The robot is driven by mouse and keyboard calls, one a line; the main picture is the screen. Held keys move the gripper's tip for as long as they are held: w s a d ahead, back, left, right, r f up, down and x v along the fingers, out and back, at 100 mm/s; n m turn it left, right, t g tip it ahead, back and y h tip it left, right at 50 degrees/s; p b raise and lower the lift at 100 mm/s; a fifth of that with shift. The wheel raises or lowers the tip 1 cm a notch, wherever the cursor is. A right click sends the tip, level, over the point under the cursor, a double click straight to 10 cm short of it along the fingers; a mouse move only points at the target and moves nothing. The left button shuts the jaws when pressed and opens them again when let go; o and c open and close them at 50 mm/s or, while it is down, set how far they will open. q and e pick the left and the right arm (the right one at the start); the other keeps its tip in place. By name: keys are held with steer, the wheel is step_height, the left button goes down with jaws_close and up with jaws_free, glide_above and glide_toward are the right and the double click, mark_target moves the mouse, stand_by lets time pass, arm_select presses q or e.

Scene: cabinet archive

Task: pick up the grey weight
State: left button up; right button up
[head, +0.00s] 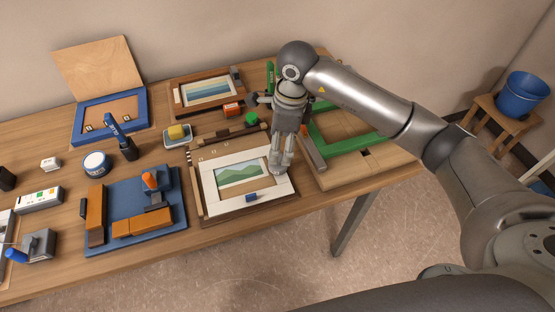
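My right gripper (281,168) reaches in from the right and points down over the right side of a white-bordered picture frame (232,207) with a green landscape. A grey block with a blue knob (38,246) stands at the far left of the table. My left gripper is not in view.
A blue mat (170,222) with orange-brown blocks lies left of the white frame. A green-edged frame (375,141) lies to its right, a striped picture frame (184,108) behind. A small blue block (251,197) rests on the white frame's front border. A blue bucket (522,94) stands on a stool.

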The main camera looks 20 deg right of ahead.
steer(key=shift+a+f, duration=0.1)
steer(key=shift+f, duration=0.75)
steer(key=shift+w+f+p, duration=0.1)
steer(key=shift+f+p, duration=0.5)
steer(key=shift+p, duration=0.1)
step_height(320, 180, down, 3)
steer(key=shift+w+a+f+p, duration=0.15)
steer(key=shift+p, duration=0.65)
steer(key=shift+f, duration=0.4)
steer(key=c, duration=1.4)
steer(key=shift+w, duration=0.1)
jaws_close()
steer(key=shift+r, duration=0.15)
